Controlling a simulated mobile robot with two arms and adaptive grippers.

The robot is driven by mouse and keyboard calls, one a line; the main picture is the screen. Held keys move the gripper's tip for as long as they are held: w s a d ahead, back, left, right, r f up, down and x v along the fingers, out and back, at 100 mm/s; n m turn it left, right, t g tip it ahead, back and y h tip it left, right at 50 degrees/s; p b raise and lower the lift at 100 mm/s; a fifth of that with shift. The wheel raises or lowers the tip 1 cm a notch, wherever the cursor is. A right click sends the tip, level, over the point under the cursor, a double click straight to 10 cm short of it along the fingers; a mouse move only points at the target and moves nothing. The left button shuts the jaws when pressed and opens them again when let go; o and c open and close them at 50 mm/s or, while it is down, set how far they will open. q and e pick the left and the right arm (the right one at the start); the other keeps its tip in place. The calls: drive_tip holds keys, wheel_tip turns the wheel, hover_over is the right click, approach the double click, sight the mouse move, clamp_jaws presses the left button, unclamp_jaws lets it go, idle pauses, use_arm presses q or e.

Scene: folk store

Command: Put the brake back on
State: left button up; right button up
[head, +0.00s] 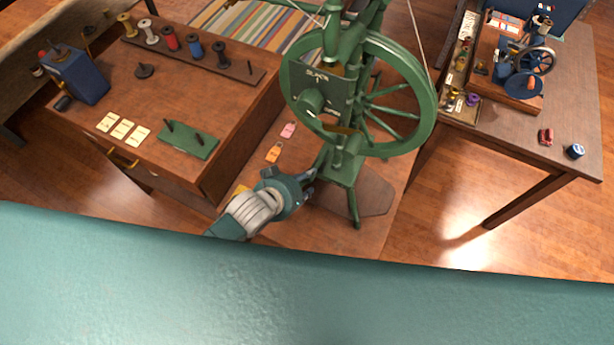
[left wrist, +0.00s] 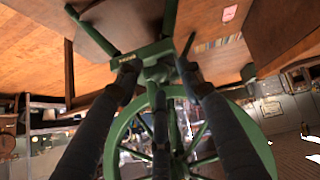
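The green spinning wheel stands in the middle of the head view; its large spoked wheel (head: 425,105) faces me at an angle. On its frame is a green plate (head: 300,80) with lettering that seems to read "SLACK", and a round green knob (head: 311,101) below the lettering. I cannot make out a separate brake part for certain. My left gripper (head: 309,183) is low, beside the wheel's lower post, below the plate and knob. In the left wrist view its fingers (left wrist: 160,82) are spread, with the green frame (left wrist: 140,57) beyond them; it appears empty. My right gripper is out of view.
A wooden cabinet (head: 225,110) at left carries a spool rack (head: 215,63), a blue box (head: 78,75), cards and a green pegged board (head: 188,139). A table (head: 510,125) at right holds a small blue machine.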

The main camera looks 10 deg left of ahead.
use_arm(q)
drive_tip(key=shift+x, duration=0.85)
drive_tip(key=shift+w+f, duration=0.15)
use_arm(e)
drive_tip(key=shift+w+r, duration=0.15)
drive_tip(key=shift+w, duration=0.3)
